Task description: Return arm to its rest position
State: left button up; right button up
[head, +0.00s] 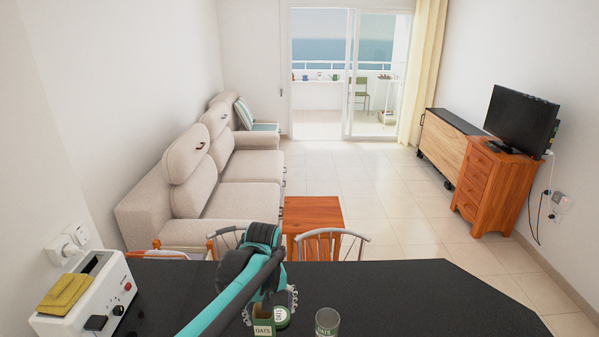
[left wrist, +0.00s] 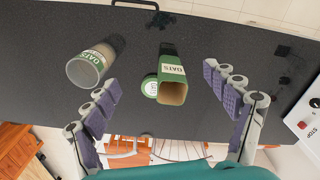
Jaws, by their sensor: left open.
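My left gripper (head: 270,307) is open and empty over the dark counter (head: 400,290), its two padded fingers spread wide; they also show in the left wrist view (left wrist: 163,84). A green oats box (head: 264,327) stands open on the counter just beyond the fingertips, and in the left wrist view the box (left wrist: 172,88) shows between the fingers. A round green lid (head: 282,317) is beside the box. A clear container with an oats label (head: 327,322) stands to the right; it shows left of the box in the left wrist view (left wrist: 90,66). My right gripper is out of view.
A white appliance (head: 88,297) with a yellow sponge-like item (head: 66,293) stands at the counter's left end. Chairs (head: 332,238) stand behind the counter's far edge. The counter's right part is bare.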

pick_arm(q)
jog(key=s+a+f+m+t+b, duration=0.2)
jog(key=s+a+b, duration=0.3)
jog(key=s, duration=0.3)
jog(key=s+a+f+m+t+b, duration=0.1)
jog(key=s+a+f+t+b, duration=0.3)
jog(key=s, duration=0.4)
jog(key=shift+a+f+m+t+b, duration=0.4)
jog(key=shift+a+f+t, duration=0.1)
jog(key=shift+a+f, duration=0.25)
